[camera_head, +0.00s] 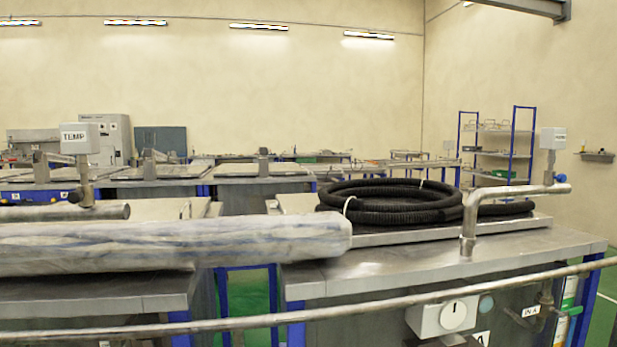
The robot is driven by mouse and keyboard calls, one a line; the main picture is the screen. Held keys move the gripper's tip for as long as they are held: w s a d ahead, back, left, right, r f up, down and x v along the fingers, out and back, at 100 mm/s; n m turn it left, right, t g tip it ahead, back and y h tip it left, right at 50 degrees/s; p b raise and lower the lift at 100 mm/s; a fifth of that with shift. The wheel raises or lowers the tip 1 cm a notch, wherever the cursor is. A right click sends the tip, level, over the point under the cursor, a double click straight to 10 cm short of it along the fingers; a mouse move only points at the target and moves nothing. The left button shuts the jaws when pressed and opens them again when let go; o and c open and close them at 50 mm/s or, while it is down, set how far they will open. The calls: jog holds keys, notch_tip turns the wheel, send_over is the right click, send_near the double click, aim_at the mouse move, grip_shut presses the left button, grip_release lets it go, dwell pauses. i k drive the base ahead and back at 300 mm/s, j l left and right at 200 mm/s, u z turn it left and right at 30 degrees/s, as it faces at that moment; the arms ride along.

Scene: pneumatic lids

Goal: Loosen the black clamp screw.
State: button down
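A coiled black hose (390,214) lies on the flat lid (372,239) of the steel tank (340,277) at the right. A bent metal pipe (500,197) rises from the tank top in front of the hose, with a pale box (552,138) and a small blue part at its right end. No part of my gripper shows.
A metal rail (390,311) crosses the foreground. A long, pale wrapped cylinder (170,245) lies over the left tank. A narrow gap with green floor (253,290) separates the tanks. Blue-framed shelves (497,150) stand at the back right.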

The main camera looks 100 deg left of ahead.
aim_at(75, 197)
jog(key=u, duration=3.35)
jog(key=k+j+u, duration=0.1)
jog(key=u, duration=0.35)
jog(key=j+u, duration=0.25)
jog(key=u, duration=0.2)
